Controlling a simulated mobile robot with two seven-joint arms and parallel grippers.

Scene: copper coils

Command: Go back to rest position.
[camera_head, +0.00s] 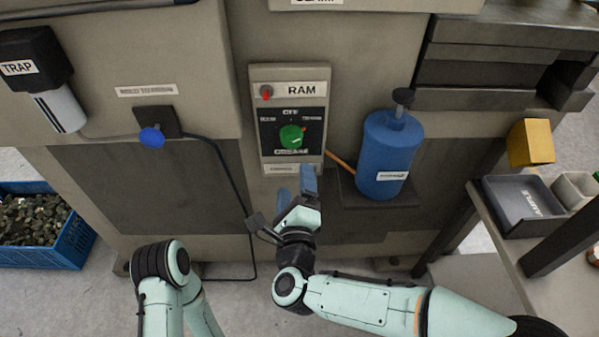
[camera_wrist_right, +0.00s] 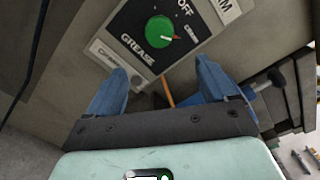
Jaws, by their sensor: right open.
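My right gripper (camera_head: 296,188) is open in front of the machine, just below the RAM panel (camera_head: 291,78). In the right wrist view its two blue fingers (camera_wrist_right: 161,75) stand apart with nothing held between them. The green knob (camera_head: 292,136) on the panel is above the fingertips and apart from them. The knob also shows in the right wrist view (camera_wrist_right: 160,31), with its pointer mark toward the right side. Only links of my left arm show at the lower left of the head view; the left gripper is out of view.
A blue bottle (camera_head: 388,152) stands on a small shelf right of my right gripper. A black cable hangs to its left. A bench with a grey tray (camera_head: 522,203) is at the right. A blue crate (camera_head: 62,245) of dark pieces sits on the floor at left.

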